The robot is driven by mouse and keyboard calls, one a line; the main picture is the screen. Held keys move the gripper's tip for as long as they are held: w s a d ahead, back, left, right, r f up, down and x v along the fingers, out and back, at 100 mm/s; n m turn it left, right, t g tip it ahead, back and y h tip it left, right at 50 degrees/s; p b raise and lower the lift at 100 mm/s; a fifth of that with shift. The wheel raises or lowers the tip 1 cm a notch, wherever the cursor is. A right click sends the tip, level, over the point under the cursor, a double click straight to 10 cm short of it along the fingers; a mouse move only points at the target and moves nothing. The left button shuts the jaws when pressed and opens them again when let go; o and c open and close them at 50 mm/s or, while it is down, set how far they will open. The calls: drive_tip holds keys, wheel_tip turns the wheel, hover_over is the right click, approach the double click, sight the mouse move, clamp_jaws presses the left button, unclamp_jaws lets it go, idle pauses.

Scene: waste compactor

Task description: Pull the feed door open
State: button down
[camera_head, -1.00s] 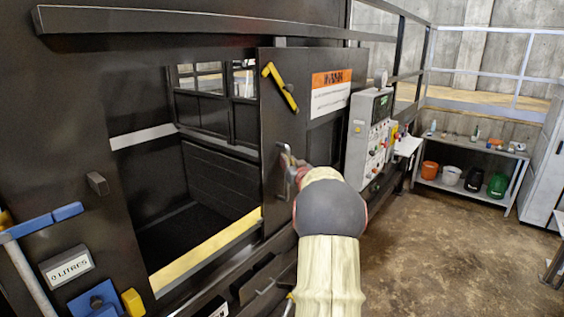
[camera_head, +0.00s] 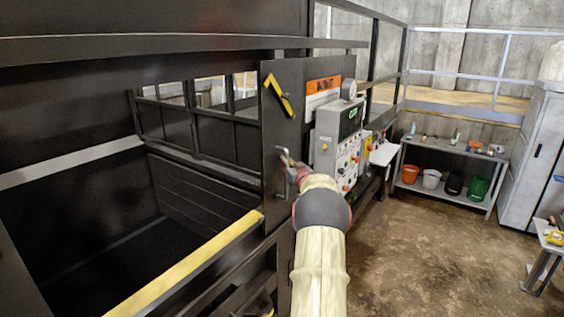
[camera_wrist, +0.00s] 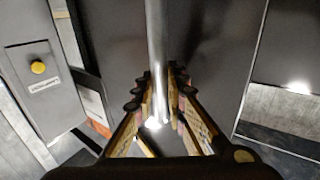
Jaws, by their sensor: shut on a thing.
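The feed door (camera_head: 277,133) is a dark upright panel with a yellow bar (camera_head: 278,95) near its top. It stands at the right side of a wide black opening (camera_head: 190,190), which shows uncovered to its left. The door's metal handle (camera_head: 282,165) is a vertical bar. My gripper (camera_head: 293,170) is at the handle in the head view. In the wrist view the handle (camera_wrist: 157,45) runs down between the fingers of my gripper (camera_wrist: 162,112), which are shut on it. The exact finger contact is partly dark.
A control panel (camera_head: 338,135) stands just right of the door, with a warning sign (camera_head: 322,88) behind the door's edge. A yellow sill (camera_head: 190,265) edges the opening. A bench (camera_head: 440,150) with buckets stands farther back. The concrete floor (camera_head: 420,250) at right is clear.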

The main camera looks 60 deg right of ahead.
drive_tip(key=shift+s+d, duration=0.1)
drive_tip(key=shift+d, duration=0.7)
drive_tip(key=c, duration=1.8)
unclamp_jaws()
drive_tip(key=v, duration=1.2)
